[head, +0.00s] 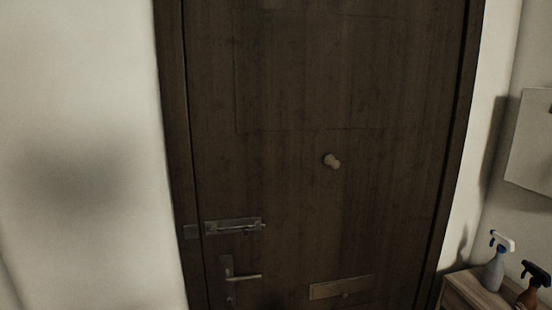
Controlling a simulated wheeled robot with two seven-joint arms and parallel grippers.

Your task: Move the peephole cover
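A dark brown wooden door (290,200) fills the middle of the head view. A small pale, rounded piece (332,161) sticks out from the door right of its middle; it looks like the peephole with its cover. I cannot tell from this distance how its cover is turned. Neither of my grippers shows in the head view, and nothing is touching the pale piece.
On the door are a metal bolt latch (233,226), a lever handle (240,277) and a mail slot plate (341,288). A wooden cabinet (468,292) at lower right holds a grey-blue spray bottle (494,272) and a brown one (527,297). A pale panel (530,140) hangs on the right wall.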

